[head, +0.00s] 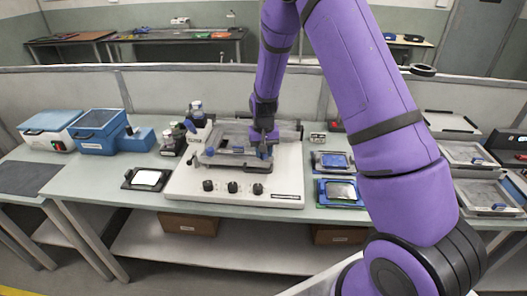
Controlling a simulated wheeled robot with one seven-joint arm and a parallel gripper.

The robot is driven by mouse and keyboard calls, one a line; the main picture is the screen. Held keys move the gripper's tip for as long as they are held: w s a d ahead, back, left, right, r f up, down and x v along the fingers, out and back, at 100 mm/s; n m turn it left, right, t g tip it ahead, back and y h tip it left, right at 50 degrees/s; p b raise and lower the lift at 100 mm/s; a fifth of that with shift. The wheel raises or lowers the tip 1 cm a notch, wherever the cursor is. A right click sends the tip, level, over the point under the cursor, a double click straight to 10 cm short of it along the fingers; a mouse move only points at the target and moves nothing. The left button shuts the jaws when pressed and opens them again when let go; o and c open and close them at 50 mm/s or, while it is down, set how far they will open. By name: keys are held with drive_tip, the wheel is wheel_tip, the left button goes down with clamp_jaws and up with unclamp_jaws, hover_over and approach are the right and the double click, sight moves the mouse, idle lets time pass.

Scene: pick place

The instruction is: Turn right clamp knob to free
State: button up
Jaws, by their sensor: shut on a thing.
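A white machine (240,202) stands on the bench in the middle of the head view. It carries a grey framed plate (225,157) on top and three black knobs (232,187) along its front. My gripper (264,148) points down at the right part of the frame. It is shut on what seems to be the right clamp knob, a small blue part (264,154) at the fingertips. The fingers cover most of it, so its turn angle cannot be told.
A black-framed white pad (147,179) lies left of the machine, with dark bottles (173,139) behind it. Blue boxes (97,131) stand further left. Blue framed trays (340,192) lie close on the right. My purple arm hides part of the bench's right side.

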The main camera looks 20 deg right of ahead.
idle(0.4)
drive_tip(key=o, duration=0.9)
drive_tip(key=shift+r, duration=0.1)
drive_tip(key=shift+r, duration=5.3)
